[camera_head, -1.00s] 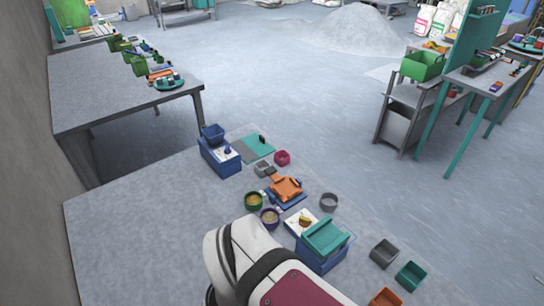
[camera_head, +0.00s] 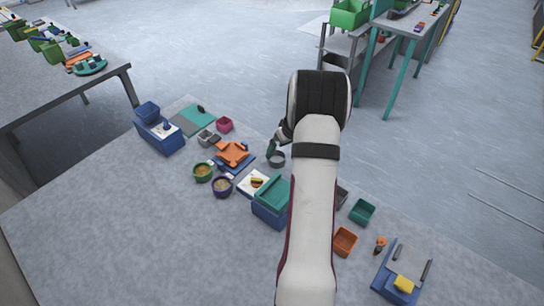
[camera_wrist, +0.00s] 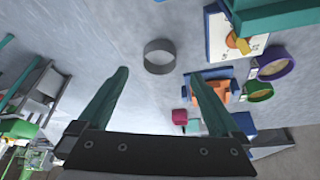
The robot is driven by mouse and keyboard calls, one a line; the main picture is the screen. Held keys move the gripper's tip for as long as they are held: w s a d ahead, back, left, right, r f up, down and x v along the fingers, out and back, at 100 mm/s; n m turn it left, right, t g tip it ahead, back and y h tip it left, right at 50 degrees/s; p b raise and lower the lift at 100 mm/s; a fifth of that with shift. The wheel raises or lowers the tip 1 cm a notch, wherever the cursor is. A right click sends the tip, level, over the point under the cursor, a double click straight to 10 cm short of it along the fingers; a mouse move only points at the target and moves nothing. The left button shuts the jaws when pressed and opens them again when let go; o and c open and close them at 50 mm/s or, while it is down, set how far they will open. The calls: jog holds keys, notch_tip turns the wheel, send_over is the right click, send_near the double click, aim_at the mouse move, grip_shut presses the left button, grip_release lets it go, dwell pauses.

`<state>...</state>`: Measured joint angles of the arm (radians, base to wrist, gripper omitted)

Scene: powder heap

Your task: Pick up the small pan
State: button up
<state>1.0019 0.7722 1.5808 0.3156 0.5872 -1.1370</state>
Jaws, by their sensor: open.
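A small round grey pan-like dish (camera_head: 277,159) lies on the table's right side in the head view. It also shows in the wrist view (camera_wrist: 159,57), just beyond and between my fingertips. My gripper (camera_wrist: 156,75) is open and empty, its two teal fingers spread. In the head view my gripper (camera_head: 276,147) is by the grey dish, partly hidden by my wrist. I cannot tell which of these is meant by the small pan.
An orange piece on a blue base (camera_head: 233,154) stands between the vessels and the dish. The table's left front (camera_head: 120,230) is clear.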

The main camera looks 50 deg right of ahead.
aim_at(276, 160)
jog(key=x, duration=0.7)
jog(key=shift+w, duration=0.15)
jog(key=shift+r, duration=0.1)
jog(key=shift+c, duration=0.3)
